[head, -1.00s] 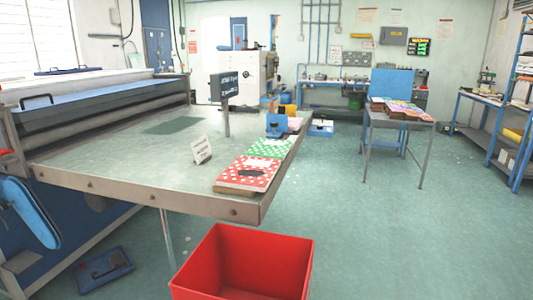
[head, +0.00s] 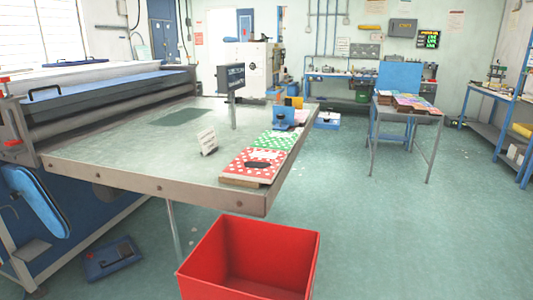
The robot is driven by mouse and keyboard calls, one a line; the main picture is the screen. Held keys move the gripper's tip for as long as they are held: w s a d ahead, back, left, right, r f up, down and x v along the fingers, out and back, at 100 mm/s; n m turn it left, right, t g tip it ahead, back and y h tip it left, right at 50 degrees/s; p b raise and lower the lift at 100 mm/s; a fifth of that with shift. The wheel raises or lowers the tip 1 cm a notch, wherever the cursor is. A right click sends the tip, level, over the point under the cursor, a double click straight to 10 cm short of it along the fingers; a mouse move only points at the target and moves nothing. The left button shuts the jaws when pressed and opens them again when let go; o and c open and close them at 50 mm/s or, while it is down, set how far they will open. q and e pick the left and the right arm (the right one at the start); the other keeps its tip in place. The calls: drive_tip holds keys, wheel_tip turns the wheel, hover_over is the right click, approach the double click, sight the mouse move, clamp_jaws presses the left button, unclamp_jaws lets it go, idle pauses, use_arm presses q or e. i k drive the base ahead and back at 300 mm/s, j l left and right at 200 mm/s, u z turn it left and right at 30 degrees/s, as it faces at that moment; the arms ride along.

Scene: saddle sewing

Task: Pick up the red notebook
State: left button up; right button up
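The red notebook (head: 239,172) with white dots lies at the front right corner of the metal machine table (head: 120,154). A dark mark shows on its cover, and it seems to rest on a brown stack or board. A green notebook (head: 270,142) with white dots lies just behind it, touching or nearly so. Neither of my grippers is in the head view.
A red open bin (head: 247,257) stands on the floor in front of the table corner. A small white sign (head: 207,141) and a dark display on a post (head: 231,78) stand on the table. A smaller table (head: 405,113) with notebooks stands at the right. The floor between is clear.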

sight(252, 164)
drive_tip(key=z, duration=0.4)
drive_tip(key=l+z, duration=0.2)
drive_tip(key=z, duration=0.15)
drive_tip(key=l+z, duration=0.15)
drive_tip(key=z, duration=0.15)
drive_tip(key=i+l, duration=0.2)
drive_tip(key=l, duration=0.15)
drive_tip(key=i+l+z, duration=0.1)
drive_tip(key=l, duration=0.3)
drive_tip(key=i+l, duration=0.3)
drive_tip(key=i, duration=0.15)
drive_tip(key=i+l, duration=0.25)
drive_tip(key=i, duration=0.2)
drive_tip(key=i+u, duration=0.4)
drive_tip(key=i+l+u, duration=0.15)
drive_tip(key=i+u, duration=0.55)
drive_tip(key=u, duration=0.2)
drive_tip(key=i+l+u, duration=0.2)
drive_tip(key=u, duration=0.3)
drive_tip(key=i+l+u, duration=0.25)
drive_tip(key=u, duration=0.25)
drive_tip(key=i+l+u, duration=0.25)
drive_tip(key=l+u, duration=0.2)
